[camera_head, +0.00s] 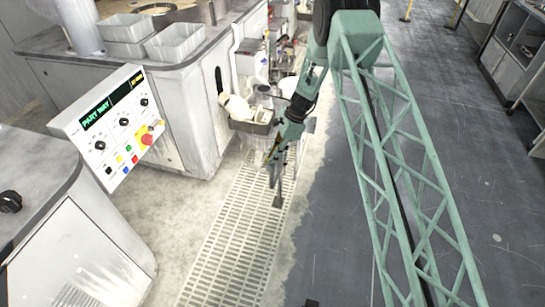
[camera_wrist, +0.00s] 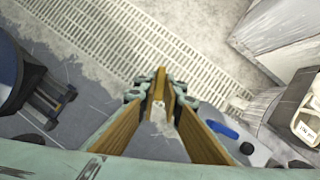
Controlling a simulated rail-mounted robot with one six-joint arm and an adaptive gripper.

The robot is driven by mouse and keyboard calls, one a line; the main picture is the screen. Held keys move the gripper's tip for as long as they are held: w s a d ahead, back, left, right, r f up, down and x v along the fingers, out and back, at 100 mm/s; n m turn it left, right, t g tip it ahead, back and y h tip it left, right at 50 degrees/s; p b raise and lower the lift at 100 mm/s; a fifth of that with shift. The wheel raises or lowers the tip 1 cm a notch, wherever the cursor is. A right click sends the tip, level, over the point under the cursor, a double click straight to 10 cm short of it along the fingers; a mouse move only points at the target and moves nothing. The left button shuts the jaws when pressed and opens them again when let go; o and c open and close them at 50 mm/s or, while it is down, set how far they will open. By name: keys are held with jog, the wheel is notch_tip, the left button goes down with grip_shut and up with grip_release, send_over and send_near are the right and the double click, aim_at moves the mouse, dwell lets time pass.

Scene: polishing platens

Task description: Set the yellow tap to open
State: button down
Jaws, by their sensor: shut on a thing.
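My gripper (camera_head: 278,192) hangs over the pale floor grating in the head view, pointing down. In the wrist view its two brown-padded fingers (camera_wrist: 163,100) run close together at the tips. A small pale thing (camera_wrist: 158,112) shows between them; I cannot tell what it is. I cannot make out a yellow tap for certain in either view.
A slatted floor grating (camera_head: 235,240) runs below my gripper. A sink ledge with bottles and pale items (camera_head: 250,115) is at the back. A control panel (camera_head: 112,125) with a red button stands left. The dark floor (camera_head: 345,240) at right is open. A blue item (camera_wrist: 222,129) shows in the wrist view.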

jog(key=n+g, duration=0.1)
jog(key=n, duration=0.2)
jog(key=n+g+h+b, duration=0.1)
jog(key=n, duration=0.2)
jog(key=shift+w+a+n, duration=0.15)
jog(key=shift+w+n, duration=0.05)
jog(key=shift+n, duration=0.1)
jog(key=n+h, duration=0.1)
jog(key=n, duration=0.1)
jog(key=n+g+b, duration=0.1)
jog(key=n, duration=0.1)
jog(key=shift+n+h, duration=0.4)
jog(key=c, duration=2.7)
grip_release()
jog(key=shift+a, duration=0.1)
jog(key=shift+c, duration=0.2)
jog(key=shift+r, duration=0.15)
jog(key=v, duration=1.1)
jog(key=shift+w+r, duration=0.25)
